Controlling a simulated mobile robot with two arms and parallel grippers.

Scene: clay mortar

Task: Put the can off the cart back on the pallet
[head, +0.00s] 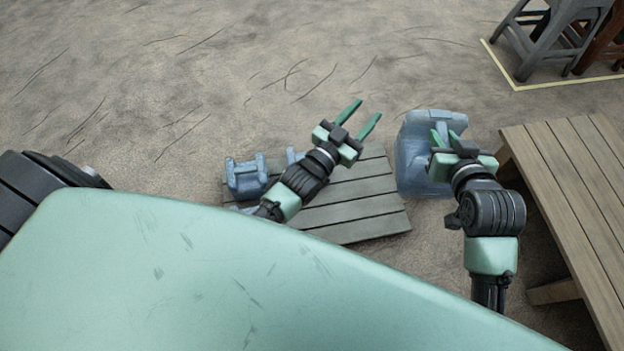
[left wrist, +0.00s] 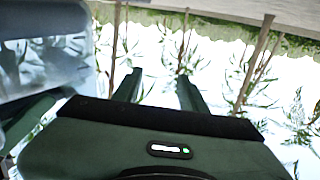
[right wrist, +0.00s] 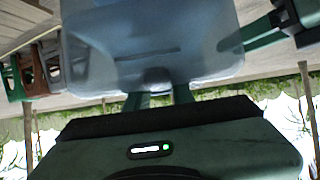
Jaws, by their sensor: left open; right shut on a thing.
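A translucent blue can (head: 418,165) is in the grip of my right gripper (head: 448,137), between the pallet and the wooden slatted top in the head view. The can (right wrist: 150,45) fills the upper middle of the right wrist view, with the fingers at its near edge. The can also shows in the left wrist view (left wrist: 40,60), at the upper left. My left gripper (head: 358,122) is open and empty, left of the can and over the pallet's far edge. The grey slatted pallet (head: 365,207) is partly hidden by my left arm. How high the can hangs is unclear.
Smaller-looking blue cans (head: 246,178) stand at the pallet's left side, partly hidden. The pallet's right part looks bare. A wooden slatted top (head: 575,170), perhaps the cart, is at the right. Dark stools (head: 548,45) stand at the top right inside a yellow line.

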